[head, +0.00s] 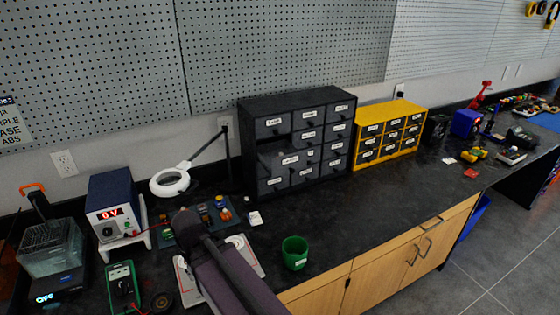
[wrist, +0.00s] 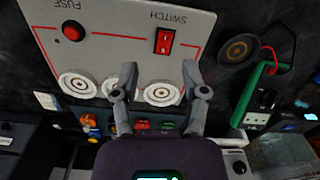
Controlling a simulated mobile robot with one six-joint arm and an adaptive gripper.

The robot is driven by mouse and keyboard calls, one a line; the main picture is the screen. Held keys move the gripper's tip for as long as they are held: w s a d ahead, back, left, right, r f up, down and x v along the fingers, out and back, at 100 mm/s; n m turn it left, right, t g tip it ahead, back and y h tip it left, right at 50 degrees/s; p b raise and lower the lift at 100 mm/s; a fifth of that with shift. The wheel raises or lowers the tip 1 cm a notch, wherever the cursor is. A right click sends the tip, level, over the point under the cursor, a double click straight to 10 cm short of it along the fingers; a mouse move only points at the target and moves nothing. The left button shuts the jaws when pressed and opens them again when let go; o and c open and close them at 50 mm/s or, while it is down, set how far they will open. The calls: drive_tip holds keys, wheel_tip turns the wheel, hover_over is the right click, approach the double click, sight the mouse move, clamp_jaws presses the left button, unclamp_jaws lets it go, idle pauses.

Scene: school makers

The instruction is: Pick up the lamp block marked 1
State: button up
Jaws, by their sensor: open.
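My gripper (wrist: 158,75) is open and empty in the wrist view, its two fingers over the near edge of a pale board marked FUSE and SWITCH. This board (wrist: 125,45) has a red button, a red switch and round white sockets; a finger partly covers the middle socket. In the head view the board (head: 246,262) lies on the counter, partly hidden by my arm. A dark tray (head: 180,236) there holds several small coloured parts; some show between and beside my fingers in the wrist view (wrist: 141,125). I cannot make out a lamp block marked 1.
A blue power supply (head: 115,210), a green meter (head: 122,285) and a magnifier lamp (head: 170,180) stand around the tray. A green cup (head: 294,252) is right of the board. Black drawers (head: 247,150) and yellow drawers (head: 390,109) stand behind.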

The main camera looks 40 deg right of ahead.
drive_tip(key=shift+a, duration=0.3)
drive_tip(key=shift+o, duration=0.6)
drive_tip(key=shift+a, duration=0.1)
drive_tip(key=shift+w+d+r, duration=0.15)
drive_tip(key=shift+w+d, duration=0.05)
drive_tip(key=shift+w, duration=0.05)
drive_tip(key=w+d+r+m+h+p, duration=0.3)
drive_tip(key=w+d+r+m, duration=0.3)
drive_tip(key=d, duration=0.4)
drive_tip(key=w+d+r+m+h+p, duration=0.4)
drive_tip(key=w+d+r+m+h, duration=0.1)
drive_tip(key=d, duration=0.6)
drive_tip(key=w+d+r+m+h+p, duration=0.3)
drive_tip(key=w+d+r+m, duration=0.3)
drive_tip(key=d+r, duration=0.3)
drive_tip(key=shift+w+d+m+h, duration=0.35)
drive_tip(key=shift+d+m+h, duration=0.3)
drive_tip(key=shift+d, duration=0.4)
drive_tip(key=b+x, duration=0.3)
drive_tip(key=x, duration=0.4)
drive_tip(key=shift+d+f, duration=0.2)
drive_tip(key=shift+f, duration=0.15)
drive_tip(key=shift+d+f+b, duration=0.1)
drive_tip(key=shift+d+b, duration=0.2)
drive_tip(key=shift+d, duration=0.15)
